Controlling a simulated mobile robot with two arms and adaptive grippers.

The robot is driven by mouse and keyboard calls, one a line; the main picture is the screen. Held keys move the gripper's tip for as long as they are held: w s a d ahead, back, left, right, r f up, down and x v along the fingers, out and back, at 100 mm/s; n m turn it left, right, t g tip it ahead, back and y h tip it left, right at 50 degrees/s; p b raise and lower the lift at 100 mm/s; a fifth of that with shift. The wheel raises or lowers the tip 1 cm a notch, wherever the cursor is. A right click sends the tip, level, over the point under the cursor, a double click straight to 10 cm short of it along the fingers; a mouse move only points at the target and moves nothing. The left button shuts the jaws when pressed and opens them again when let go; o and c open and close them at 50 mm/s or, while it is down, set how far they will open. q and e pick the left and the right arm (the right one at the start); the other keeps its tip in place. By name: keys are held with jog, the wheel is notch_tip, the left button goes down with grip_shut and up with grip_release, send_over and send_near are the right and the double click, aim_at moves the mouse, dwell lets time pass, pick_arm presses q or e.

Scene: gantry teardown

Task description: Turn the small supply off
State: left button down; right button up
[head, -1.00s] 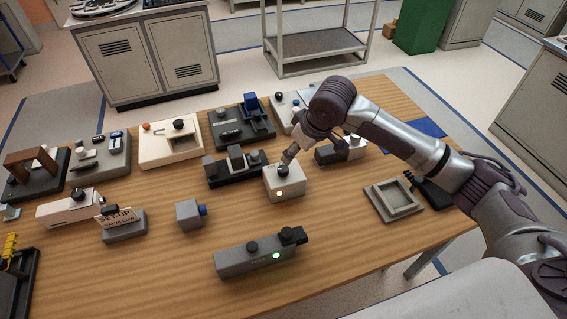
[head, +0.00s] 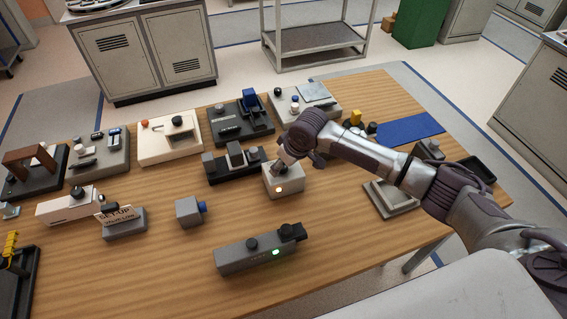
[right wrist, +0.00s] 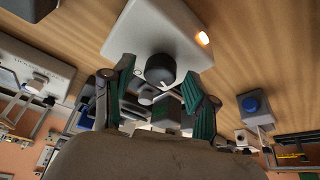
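The small supply appears to be the small white box (head: 292,189) near the middle of the table, with a lit amber lamp (head: 279,190) on its front. In the right wrist view the box (right wrist: 135,32) carries a dark round knob (right wrist: 160,69) with a pale pointer mark, and the lamp (right wrist: 203,38) glows. My right gripper (head: 281,167) is at the box's top and partly hides the knob in the head view. Its green-padded fingers are apart on either side of the knob; I cannot tell whether they touch it. My left gripper is not in view.
A long grey unit (head: 240,260) with a green lamp lies nearer the front. A dark fixture (head: 228,171) stands just behind the box to the left. Bare wood lies between.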

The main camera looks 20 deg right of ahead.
grip_shut()
jog(key=shift+r+m+p, duration=0.15)
jog(key=shift+m+p, duration=0.15)
jog(key=shift+p, duration=0.35)
jog(key=m+p, duration=0.2)
jog(key=m+h+p, duration=0.1)
jog(key=p, duration=0.1)
jog(key=m+h+p, duration=0.1)
jog(key=m+p, duration=0.1)
jog(key=shift+a+r+m+p, duration=0.1)
jog(key=shift+a+m+p, duration=0.2)
jog(key=shift+p, duration=0.1)
jog(key=m+h+p, duration=0.1)
jog(key=m+p, duration=0.1)
jog(key=m, duration=0.1)
jog(key=shift+m+h, duration=0.3)
jog(key=shift+f+m+h+p, duration=0.2)
jog(key=shift+m+h+p, duration=0.15)
jog(key=shift+m, duration=0.75)
jog(key=shift+w+m+g+h, duration=0.1)
jog(key=shift+m+g+h, duration=0.25)
jog(key=shift+m, duration=0.55)
jog(key=shift+o, duration=0.7)
grip_release()
